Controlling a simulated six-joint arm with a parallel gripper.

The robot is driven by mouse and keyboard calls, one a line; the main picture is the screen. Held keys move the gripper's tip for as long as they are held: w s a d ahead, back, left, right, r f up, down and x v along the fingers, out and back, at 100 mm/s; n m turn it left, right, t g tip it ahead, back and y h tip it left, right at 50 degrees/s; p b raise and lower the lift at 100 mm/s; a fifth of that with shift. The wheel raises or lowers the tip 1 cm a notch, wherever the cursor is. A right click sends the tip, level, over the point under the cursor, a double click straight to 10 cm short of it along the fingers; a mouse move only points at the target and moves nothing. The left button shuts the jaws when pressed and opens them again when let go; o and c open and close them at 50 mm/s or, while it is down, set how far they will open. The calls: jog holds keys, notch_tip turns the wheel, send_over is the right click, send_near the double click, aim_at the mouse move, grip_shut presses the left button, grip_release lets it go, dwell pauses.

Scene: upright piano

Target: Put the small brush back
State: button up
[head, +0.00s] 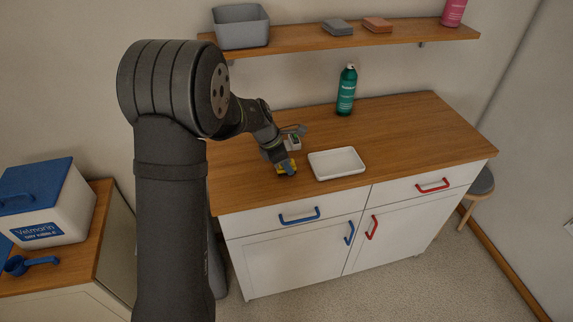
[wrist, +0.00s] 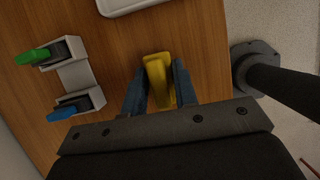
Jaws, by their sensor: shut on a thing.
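My gripper (head: 284,163) is low over the wooden counter, left of the white tray. In the wrist view its two fingers (wrist: 159,82) are shut on a small yellow thing (wrist: 158,69), which I take to be the small brush. It also shows as a yellow patch under my gripper in the head view (head: 288,169). Its bristles are hidden, and I cannot tell whether it touches the counter. A pale holder (wrist: 74,75) stands left of it in the wrist view, with a green piece (wrist: 40,54) and a blue piece (wrist: 68,111) at its two ends.
The white tray (head: 337,163) lies on the counter (head: 420,130), close to my gripper. A green spray can (head: 346,90) stands at the back. A shelf (head: 300,43) above carries a grey bin (head: 241,27). The counter's right side is clear.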

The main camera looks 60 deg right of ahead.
jog(key=shift+f, duration=0.2)
jog(key=shift+f, duration=0.1)
jog(key=o, duration=0.9)
jog(key=v, duration=1.2)
